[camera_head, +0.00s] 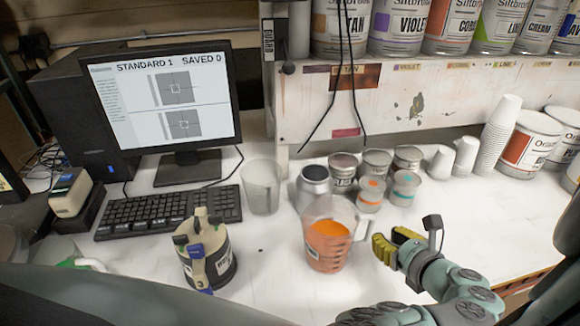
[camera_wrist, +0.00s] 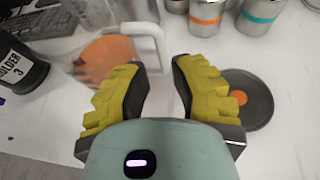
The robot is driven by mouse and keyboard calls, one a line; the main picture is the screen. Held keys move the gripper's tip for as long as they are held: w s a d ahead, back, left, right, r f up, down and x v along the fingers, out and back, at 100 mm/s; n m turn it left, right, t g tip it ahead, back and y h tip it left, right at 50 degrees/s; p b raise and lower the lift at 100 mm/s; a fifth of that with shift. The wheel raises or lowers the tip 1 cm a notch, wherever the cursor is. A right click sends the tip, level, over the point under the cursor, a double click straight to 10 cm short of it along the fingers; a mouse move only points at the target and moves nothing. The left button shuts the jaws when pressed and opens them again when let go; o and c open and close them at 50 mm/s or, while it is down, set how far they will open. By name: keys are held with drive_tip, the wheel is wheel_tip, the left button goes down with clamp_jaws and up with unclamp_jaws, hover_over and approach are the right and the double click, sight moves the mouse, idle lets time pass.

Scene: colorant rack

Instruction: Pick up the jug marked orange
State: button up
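The clear jug with orange liquid (camera_head: 326,252) stands upright on the white bench, its handle turned to the right. In the wrist view the jug (camera_wrist: 100,58) is at upper left, and its pale handle (camera_wrist: 152,32) shows just beyond the gap between my fingers. My gripper (camera_head: 388,243) has yellow finger pads and is just right of the jug in the head view. In the wrist view the fingers (camera_wrist: 160,88) are spread apart with nothing between them. Whether a finger touches the handle cannot be told.
A second, empty clear jug (camera_head: 261,186) stands behind left. A can with clamps (camera_head: 206,258) stands left of the orange jug. Small tins (camera_head: 369,192) and a dark-topped can (camera_head: 314,187) stand close behind. A dark round lid with an orange dot (camera_wrist: 245,98) lies by my right finger.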

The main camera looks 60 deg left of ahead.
sight(373, 226)
drive_tip(key=shift+r+p+x, duration=0.1)
drive_tip(key=shift+p+x, duration=0.45)
drive_tip(key=shift+x, duration=0.6)
drive_tip(key=shift+r+p+x, duration=0.15)
drive_tip(key=shift+p+x, duration=0.35)
drive_tip(key=shift+x, duration=1.95)
drive_tip(key=shift+f, duration=0.15)
drive_tip(key=shift+d, duration=0.1)
clamp_jaws()
